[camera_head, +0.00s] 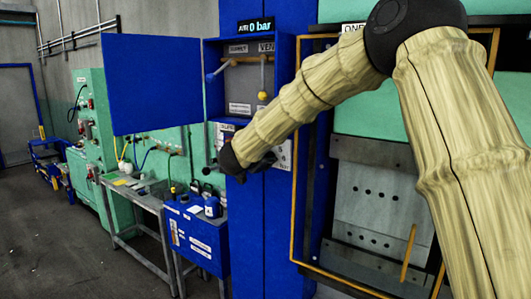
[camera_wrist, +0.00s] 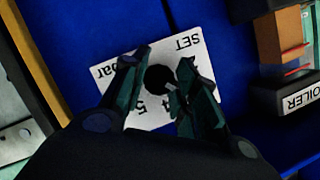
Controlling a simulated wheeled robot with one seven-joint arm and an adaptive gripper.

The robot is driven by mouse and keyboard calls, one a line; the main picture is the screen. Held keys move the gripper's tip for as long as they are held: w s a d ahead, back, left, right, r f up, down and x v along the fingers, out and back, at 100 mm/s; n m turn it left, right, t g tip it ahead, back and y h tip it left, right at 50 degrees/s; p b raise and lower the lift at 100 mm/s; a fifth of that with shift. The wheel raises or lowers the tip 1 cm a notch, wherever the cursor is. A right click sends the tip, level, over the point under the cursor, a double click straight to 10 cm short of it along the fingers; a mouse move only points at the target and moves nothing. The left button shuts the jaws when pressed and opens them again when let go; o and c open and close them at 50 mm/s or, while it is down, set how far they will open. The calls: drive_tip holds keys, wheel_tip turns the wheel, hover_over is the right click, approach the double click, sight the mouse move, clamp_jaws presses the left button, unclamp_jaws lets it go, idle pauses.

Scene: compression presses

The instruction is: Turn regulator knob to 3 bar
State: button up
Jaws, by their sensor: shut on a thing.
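The regulator knob (camera_wrist: 158,79) is black and round, with a small grey pointer towards the lower right of the wrist view. It sits on a white dial plate (camera_wrist: 140,56) marked "SET" and "bar", with the digits 4 and 5 visible. The plate appears upside down there. My gripper (camera_wrist: 158,68) has a finger on each side of the knob and is shut on it. The fingers hide part of the scale. In the head view, part of the plate (camera_head: 283,153) shows behind my wrist; the knob is hidden. A display (camera_head: 256,27) above reads "AIR 0 bar".
An open blue cabinet (camera_head: 241,100) with levers is above my wrist, its blue door (camera_head: 150,84) swung left. A yellow-framed press (camera_head: 377,215) stands at the right, behind my arm. A grey bench (camera_head: 133,188) and blue box (camera_head: 196,233) are at the lower left.

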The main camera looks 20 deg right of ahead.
drive_tip(key=shift+f+n+g+p, duration=0.15)
drive_tip(key=shift+n+g+p, duration=0.2)
drive_tip(key=shift+n, duration=0.15)
drive_tip(key=o, duration=1)
drive_tip(key=v, duration=1.2)
drive_tip(key=shift+a, duration=0.15)
drive_tip(key=shift+f, duration=0.1)
